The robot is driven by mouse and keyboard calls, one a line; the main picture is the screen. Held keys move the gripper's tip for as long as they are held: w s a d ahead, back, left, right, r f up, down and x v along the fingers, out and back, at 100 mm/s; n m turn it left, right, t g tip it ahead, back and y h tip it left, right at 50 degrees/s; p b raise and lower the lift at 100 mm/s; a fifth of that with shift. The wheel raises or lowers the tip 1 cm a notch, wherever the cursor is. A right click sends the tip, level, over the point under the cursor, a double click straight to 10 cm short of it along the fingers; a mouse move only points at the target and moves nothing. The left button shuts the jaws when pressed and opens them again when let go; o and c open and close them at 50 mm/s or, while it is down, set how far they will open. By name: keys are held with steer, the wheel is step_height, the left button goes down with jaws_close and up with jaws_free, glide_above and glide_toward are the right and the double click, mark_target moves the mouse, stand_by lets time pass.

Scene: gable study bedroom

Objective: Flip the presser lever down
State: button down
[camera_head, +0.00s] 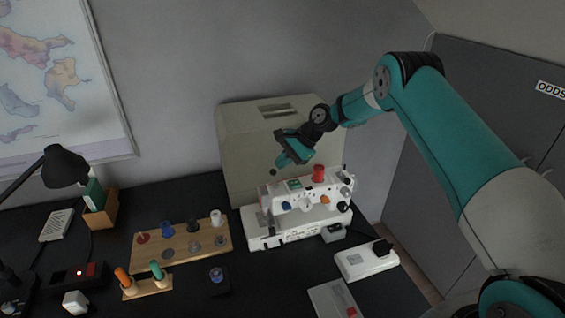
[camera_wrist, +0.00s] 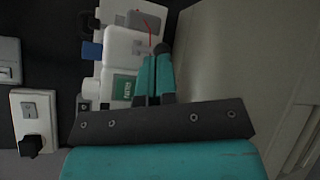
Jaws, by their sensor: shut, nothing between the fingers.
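A white sewing machine (camera_head: 290,222) stands on the dark desk, with a red spool (camera_head: 318,173) on top and knobs on its front. My gripper (camera_head: 277,167) is above and behind the machine's left end, pointing down and left. It is empty and its two teal fingers are together. In the wrist view the fingers (camera_wrist: 160,52) lie beside the machine's white top (camera_wrist: 122,55), with a green label and a red thread near them. Contact cannot be told. I cannot make out the presser lever in either view.
A beige case (camera_head: 240,150) stands upright close behind the machine. A wooden spool rack (camera_head: 150,257) is to its left. A black lamp (camera_head: 66,165) stands far left. Grey cabinet doors (camera_head: 480,110) are at right.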

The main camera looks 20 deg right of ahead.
steer(key=shift+s+d+r+p, duration=0.15)
steer(key=shift+d+r+p, duration=0.15)
steer(key=shift+r+p, duration=0.05)
steer(key=b+v, duration=0.1)
steer(key=v, duration=1.1)
steer(key=shift+w+d, duration=0.2)
steer(key=shift+d, duration=0.25)
steer(key=s+a+r+n+g+h+b, duration=0.1)
steer(key=s+a+r+n, duration=0.5)
steer(key=s, duration=0.3)
steer(key=s+a+r+n+h+b, duration=0.1)
steer(key=s+a+r+n, duration=0.4)
steer(key=s+a, duration=0.4)
steer(key=s+f+n+g+h, duration=0.1)
steer(key=s+n, duration=0.7)
steer(key=s, duration=1.5)
steer(key=shift+a+h, duration=0.3)
